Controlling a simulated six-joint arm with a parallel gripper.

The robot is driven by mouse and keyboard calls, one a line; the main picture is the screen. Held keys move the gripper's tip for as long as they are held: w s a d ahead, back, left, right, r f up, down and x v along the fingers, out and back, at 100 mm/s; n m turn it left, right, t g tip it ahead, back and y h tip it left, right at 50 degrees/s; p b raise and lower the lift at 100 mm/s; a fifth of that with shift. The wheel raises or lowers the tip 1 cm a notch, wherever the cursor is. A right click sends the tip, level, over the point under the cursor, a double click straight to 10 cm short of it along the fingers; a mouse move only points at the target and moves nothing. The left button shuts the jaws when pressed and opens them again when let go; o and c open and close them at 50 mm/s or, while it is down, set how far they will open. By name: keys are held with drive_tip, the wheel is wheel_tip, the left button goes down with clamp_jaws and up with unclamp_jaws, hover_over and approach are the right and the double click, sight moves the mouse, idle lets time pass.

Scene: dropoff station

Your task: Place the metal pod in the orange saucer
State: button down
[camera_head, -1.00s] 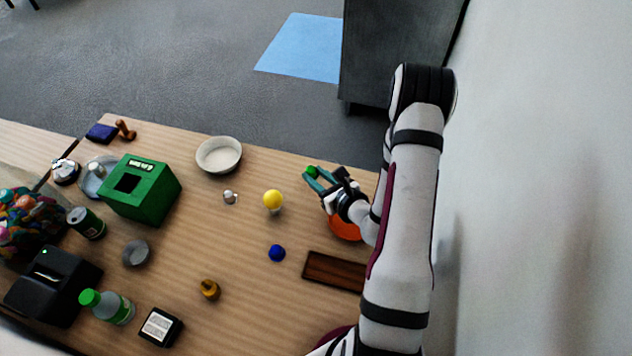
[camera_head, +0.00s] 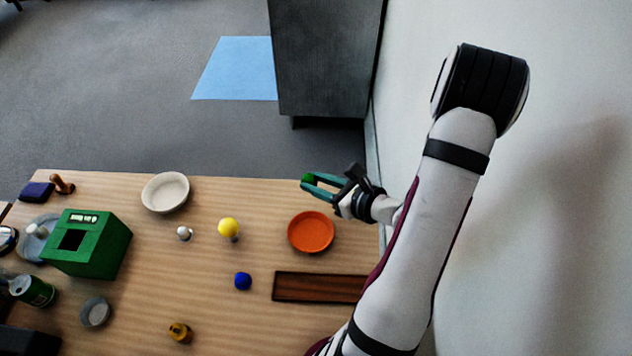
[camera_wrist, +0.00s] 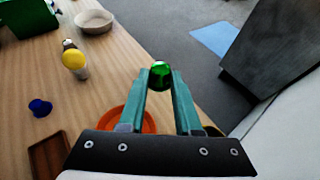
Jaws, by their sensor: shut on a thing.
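My gripper (camera_head: 309,184) is shut on a shiny green metal pod (camera_wrist: 160,75), held between the tips of its two teal fingers. The pod also shows as a small green spot in the head view (camera_head: 307,178). The orange saucer (camera_head: 311,232) lies on the table near its right end, fully in sight and empty. In the head view my gripper appears just beyond the saucer, raised near the far table edge. In the wrist view the saucer (camera_wrist: 113,117) is partly hidden behind my fingers.
A dark wooden tray (camera_head: 318,288) lies nearer than the saucer. A yellow bulb (camera_head: 228,227), a small white bulb (camera_head: 184,232), a blue pod (camera_head: 243,281) and a white bowl (camera_head: 165,192) stand to the left. A grey cabinet (camera_head: 325,60) stands beyond the table.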

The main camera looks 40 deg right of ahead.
drive_tip(key=w+a+r+n+g+y, duration=0.1)
drive_tip(key=a+r+n+g+y, duration=0.15)
drive_tip(key=n, duration=0.45)
drive_tip(key=n+g+y, duration=0.5)
drive_tip(key=n+g, duration=0.1)
drive_tip(key=n, duration=2)
hover_over(319, 231)
drive_tip(key=f, duration=0.2)
drive_tip(key=shift+h, duration=0.25)
wheel_tip(319, 231, down, 9)
drive_tip(key=shift+a+f, duration=0.1)
drive_tip(key=c, duration=0.5)
unclamp_jaws()
